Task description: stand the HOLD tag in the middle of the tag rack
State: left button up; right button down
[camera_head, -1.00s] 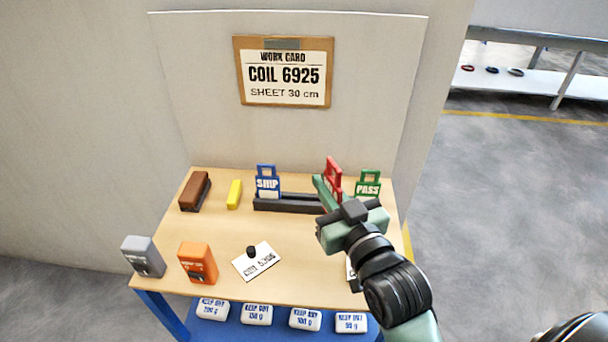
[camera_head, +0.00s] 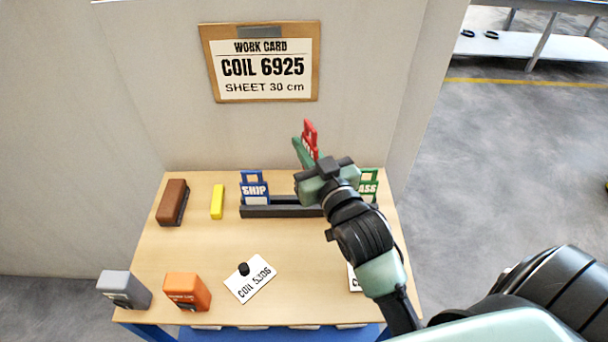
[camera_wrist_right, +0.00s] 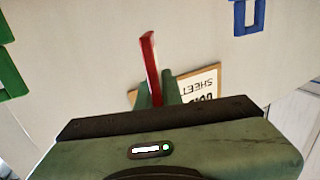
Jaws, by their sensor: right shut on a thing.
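The red tag (camera_head: 310,135) is gripped by my right gripper (camera_head: 303,150) and held up above the tag rack; its lettering is mostly hidden. It also shows edge-on between the fingers in the right wrist view (camera_wrist_right: 151,70). The dark tag rack (camera_head: 262,211) lies along the back of the table, and my right gripper and wrist hide part of it. The blue SHIP tag (camera_head: 254,188) stands at its left end. The green PASS tag (camera_head: 369,186) stands at its right end, partly hidden by my wrist. My left gripper is not in view.
On the wooden table (camera_head: 205,245) are a brown block (camera_head: 172,202), a yellow block (camera_head: 217,201), a grey box (camera_head: 123,289), an orange box (camera_head: 187,291) and a COIL 5306 card (camera_head: 251,279) with a black knob. A work card board (camera_head: 262,62) hangs on the wall behind.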

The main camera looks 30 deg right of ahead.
notch_tip(320, 180, down, 3)
jog(key=shift+f, duration=0.15)
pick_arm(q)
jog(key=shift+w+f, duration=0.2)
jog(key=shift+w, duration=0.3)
pick_arm(e)
notch_tip(320, 180, down, 4)
jog(key=shift+f, duration=0.1)
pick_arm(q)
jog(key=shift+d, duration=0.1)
pick_arm(e)
jog(key=shift+f, duration=0.1)
jog(key=shift+f+b, duration=0.4)
jog(key=c, duration=1.6)
grip_release()
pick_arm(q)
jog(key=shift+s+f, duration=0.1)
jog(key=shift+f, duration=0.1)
pick_arm(e)
jog(key=shift+o, duration=0.2)
